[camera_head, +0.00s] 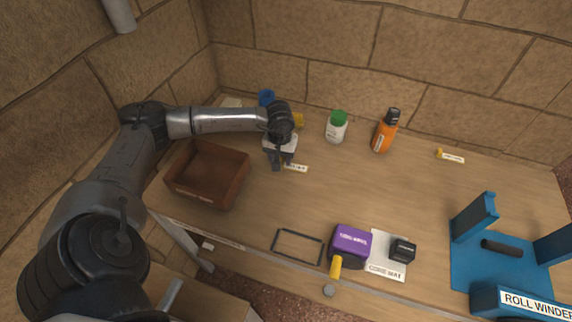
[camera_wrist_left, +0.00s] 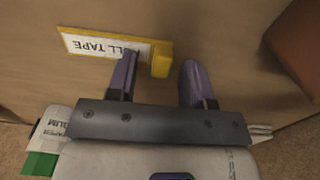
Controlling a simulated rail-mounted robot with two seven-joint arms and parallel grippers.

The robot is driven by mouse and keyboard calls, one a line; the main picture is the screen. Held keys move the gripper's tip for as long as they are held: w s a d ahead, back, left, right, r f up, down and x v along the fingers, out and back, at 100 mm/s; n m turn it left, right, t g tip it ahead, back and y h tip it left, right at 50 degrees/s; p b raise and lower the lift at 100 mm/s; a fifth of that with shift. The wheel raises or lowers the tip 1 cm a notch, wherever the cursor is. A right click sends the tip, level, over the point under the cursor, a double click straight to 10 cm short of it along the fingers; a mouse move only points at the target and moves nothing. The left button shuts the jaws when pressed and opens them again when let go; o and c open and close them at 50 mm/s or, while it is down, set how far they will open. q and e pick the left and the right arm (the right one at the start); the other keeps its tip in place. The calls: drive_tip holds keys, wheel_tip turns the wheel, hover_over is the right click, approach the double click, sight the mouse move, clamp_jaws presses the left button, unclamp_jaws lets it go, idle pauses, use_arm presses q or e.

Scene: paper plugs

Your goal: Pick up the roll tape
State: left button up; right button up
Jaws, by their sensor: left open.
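The roll tape (camera_wrist_left: 162,60) is a small yellow piece on the tabletop, beside a yellow-edged label reading "ROLL TAPE" (camera_wrist_left: 100,46) in the left wrist view. My left gripper (camera_wrist_left: 158,80) is open, its two purple-grey fingers apart, with the tape in the gap near the fingertips, closer to the left finger. I cannot tell whether a finger touches it. In the head view my left gripper (camera_head: 282,162) points down at the table next to the small label (camera_head: 296,168), and it mostly hides the tape. My right gripper is not in view.
A brown open box (camera_head: 208,175) stands left of the gripper. A white bottle with a green cap (camera_head: 337,127) and an orange bottle (camera_head: 384,132) stand to its right. A purple box (camera_head: 350,243) and a blue roll winder (camera_head: 500,265) are nearer the front. The table's middle is clear.

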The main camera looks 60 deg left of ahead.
use_arm(q)
drive_tip(key=shift+c, duration=0.2)
clamp_jaws()
drive_tip(key=shift+r, duration=0.15)
